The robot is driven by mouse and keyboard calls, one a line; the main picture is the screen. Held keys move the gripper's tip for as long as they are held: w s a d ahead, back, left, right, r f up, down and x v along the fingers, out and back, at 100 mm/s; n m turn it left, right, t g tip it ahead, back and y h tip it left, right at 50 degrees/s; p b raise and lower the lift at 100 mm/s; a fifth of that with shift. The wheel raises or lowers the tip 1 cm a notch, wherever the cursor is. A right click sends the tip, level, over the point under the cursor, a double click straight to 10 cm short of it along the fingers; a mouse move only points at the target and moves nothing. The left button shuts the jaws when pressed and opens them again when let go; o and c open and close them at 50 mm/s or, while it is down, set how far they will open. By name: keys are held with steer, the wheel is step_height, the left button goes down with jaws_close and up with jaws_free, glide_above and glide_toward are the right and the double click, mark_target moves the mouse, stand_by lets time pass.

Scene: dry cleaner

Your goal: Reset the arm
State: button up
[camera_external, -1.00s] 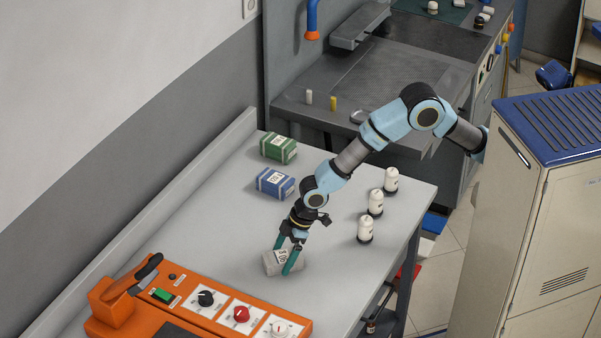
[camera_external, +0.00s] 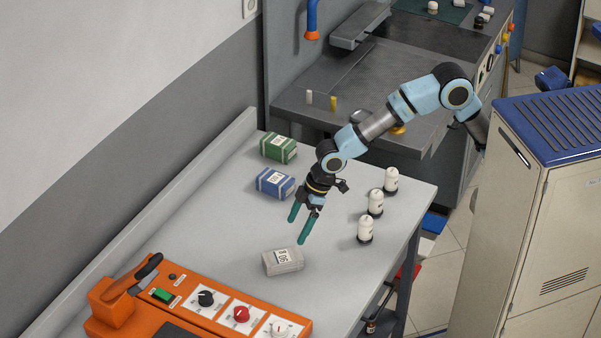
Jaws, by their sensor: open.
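My gripper (camera_external: 298,229) is open and empty above the grey table (camera_external: 215,228), with its two green fingers pointing down and to the left. A light grey packet (camera_external: 284,262) with a white number label lies on the table below the fingers, apart from them. My arm reaches in from the right, bent at the elbow.
A blue packet (camera_external: 274,183) and a green packet (camera_external: 278,148) lie behind the gripper. White bottles with black bases (camera_external: 366,228) stand along the table's right side. An orange control panel (camera_external: 190,305) fills the front. A beige cabinet (camera_external: 510,230) stands to the right.

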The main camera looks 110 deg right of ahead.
steer(key=s+a+f+m+g+y+p, duration=0.1)
steer(key=s+a+m+g, duration=0.15)
steer(key=s, duration=0.75)
steer(key=s+a+m+g+y, duration=0.1)
steer(key=s+a+m+y, duration=0.2)
steer(key=s, duration=0.7)
steer(key=s+d+f+n+h, duration=0.2)
steer(key=s, duration=0.4)
steer(key=s+d+f+n+h+b, duration=0.1)
steer(key=s+d+f+n+h, duration=0.1)
steer(key=s, duration=0.5)
steer(key=shift+d+t, duration=0.35)
steer(key=shift+d, duration=0.05)
steer(key=shift+w, duration=0.1)
